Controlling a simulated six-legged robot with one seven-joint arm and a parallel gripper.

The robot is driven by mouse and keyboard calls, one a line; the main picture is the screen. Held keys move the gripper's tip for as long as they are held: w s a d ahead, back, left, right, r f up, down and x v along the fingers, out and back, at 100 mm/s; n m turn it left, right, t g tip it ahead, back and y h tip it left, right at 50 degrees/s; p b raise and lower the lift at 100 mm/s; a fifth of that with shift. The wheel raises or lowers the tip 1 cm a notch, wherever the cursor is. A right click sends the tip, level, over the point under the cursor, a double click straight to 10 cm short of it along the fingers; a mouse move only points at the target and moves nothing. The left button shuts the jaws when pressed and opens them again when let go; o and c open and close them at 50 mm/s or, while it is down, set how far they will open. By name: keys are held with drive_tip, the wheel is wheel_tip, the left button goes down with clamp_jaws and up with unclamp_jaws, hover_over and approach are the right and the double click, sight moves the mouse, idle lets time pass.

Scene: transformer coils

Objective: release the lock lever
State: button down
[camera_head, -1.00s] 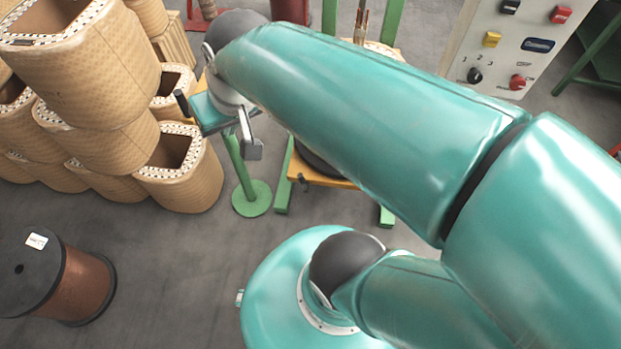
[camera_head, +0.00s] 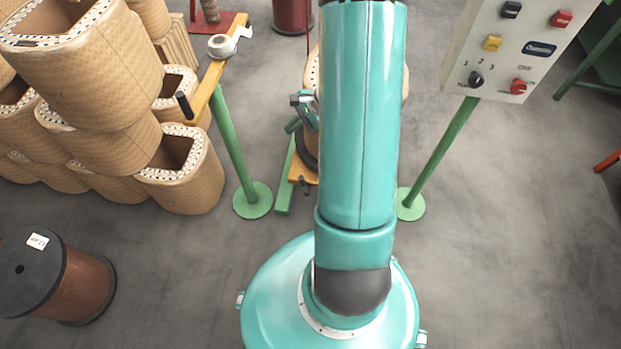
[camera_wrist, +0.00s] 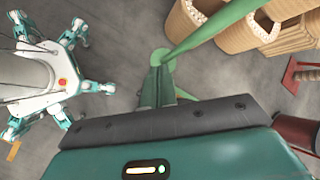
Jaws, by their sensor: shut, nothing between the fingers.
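A yellow bar (camera_head: 205,90) on a green post carries a short black handle (camera_head: 184,105) at its near end. I cannot tell for sure whether this handle is the lock lever. My gripper (camera_head: 301,99) is shut and empty, mostly hidden behind my teal arm, to the right of the bar and apart from it. In the wrist view, the gripper's dark jaw edge (camera_wrist: 170,122) crosses the lower part. The green post (camera_wrist: 210,30) rises to the upper right there.
Tan coils (camera_head: 185,170) are stacked at the left, close to the post. A brown spool (camera_head: 85,285) stands at the lower left. A control panel (camera_head: 515,50) on a green post is at the upper right. The floor at the right is mostly clear.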

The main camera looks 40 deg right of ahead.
drive_tip(key=s+d+f+m, duration=0.3)
drive_tip(key=s+f+m, duration=0.1)
drive_tip(key=f, duration=0.4)
drive_tip(key=s+d+f+m+t+h, duration=0.1)
drive_tip(key=s+d+f+m, duration=0.2)
drive_tip(key=f, duration=0.6)
drive_tip(key=s+d+f+m+t+h, duration=0.1)
drive_tip(key=s+d+f+m, duration=0.2)
drive_tip(key=f, duration=0.5)
drive_tip(key=s+m, duration=0.1)
drive_tip(key=s, duration=0.1)
drive_tip(key=shift+s+d+f+m, duration=0.2)
drive_tip(key=shift+s+f+m, duration=0.1)
drive_tip(key=shift+s+f, duration=0.1)
drive_tip(key=shift+w+f, duration=0.1)
approach(305, 183)
wheel_tip(305, 183, down, 4)
drive_tip(key=shift+w+a+f, duration=0.2)
drive_tip(key=shift+w+a, duration=0.05)
drive_tip(key=shift+w, duration=0.35)
drive_tip(key=shift+w+a+f, duration=0.15)
drive_tip(key=shift+w+a, duration=0.1)
drive_tip(key=shift+w, duration=0.3)
drive_tip(key=shift+w+a+f, duration=0.2)
drive_tip(key=shift+w+a, duration=0.05)
drive_tip(key=shift+w, duration=0.35)
drive_tip(key=shift+w+a, duration=0.1)
